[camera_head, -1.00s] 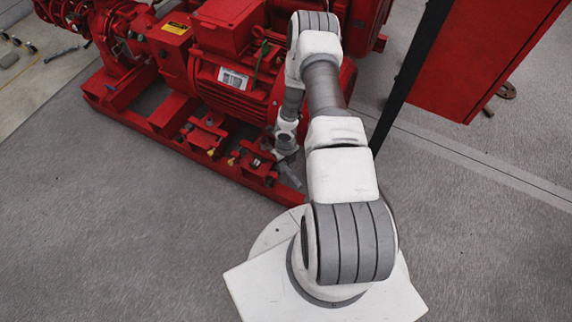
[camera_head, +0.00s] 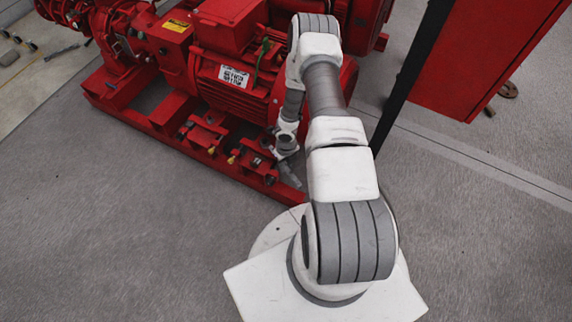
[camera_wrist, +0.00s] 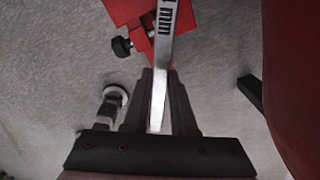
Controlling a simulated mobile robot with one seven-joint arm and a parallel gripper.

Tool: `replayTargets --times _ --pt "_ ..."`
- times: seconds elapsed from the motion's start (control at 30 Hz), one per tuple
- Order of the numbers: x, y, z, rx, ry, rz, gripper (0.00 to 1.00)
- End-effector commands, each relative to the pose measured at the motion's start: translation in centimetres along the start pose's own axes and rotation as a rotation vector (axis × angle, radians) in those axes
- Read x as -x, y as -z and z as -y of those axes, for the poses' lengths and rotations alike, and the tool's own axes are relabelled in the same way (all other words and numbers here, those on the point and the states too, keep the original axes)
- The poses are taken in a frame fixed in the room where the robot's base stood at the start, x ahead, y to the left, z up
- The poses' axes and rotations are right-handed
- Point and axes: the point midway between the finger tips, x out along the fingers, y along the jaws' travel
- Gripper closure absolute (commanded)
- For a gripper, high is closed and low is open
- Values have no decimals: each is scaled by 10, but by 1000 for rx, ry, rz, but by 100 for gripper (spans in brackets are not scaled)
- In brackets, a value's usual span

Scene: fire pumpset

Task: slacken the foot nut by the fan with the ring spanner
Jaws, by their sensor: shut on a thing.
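My gripper (camera_wrist: 160,85) is shut on the ring spanner (camera_wrist: 161,85), a bright steel bar with "mm" lettering on its shaft. The shaft runs up between the fingers and out of the top of the wrist view, so the ring end is out of sight. In the head view my gripper (camera_head: 289,172) is low beside the red motor (camera_head: 245,75), at the base rail near the fan end (camera_head: 338,92). The foot nut cannot be made out there, and whether the ring sits on it cannot be told.
A red bracket (camera_wrist: 125,10) with a black-headed bolt (camera_wrist: 122,47) is near the spanner in the wrist view. The red base rail (camera_head: 225,168) runs along the motor. A red cabinet (camera_head: 485,55) with a dark post stands right. Floor in front is clear.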

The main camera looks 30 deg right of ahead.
Motion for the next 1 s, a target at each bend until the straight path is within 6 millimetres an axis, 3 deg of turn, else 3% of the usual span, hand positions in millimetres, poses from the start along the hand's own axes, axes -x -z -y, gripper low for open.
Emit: replayTargets --times 0.53,1.0 --pt "-14 0 0 0 0 1 100" --pt "-14 0 -1 -6 0 1 100"
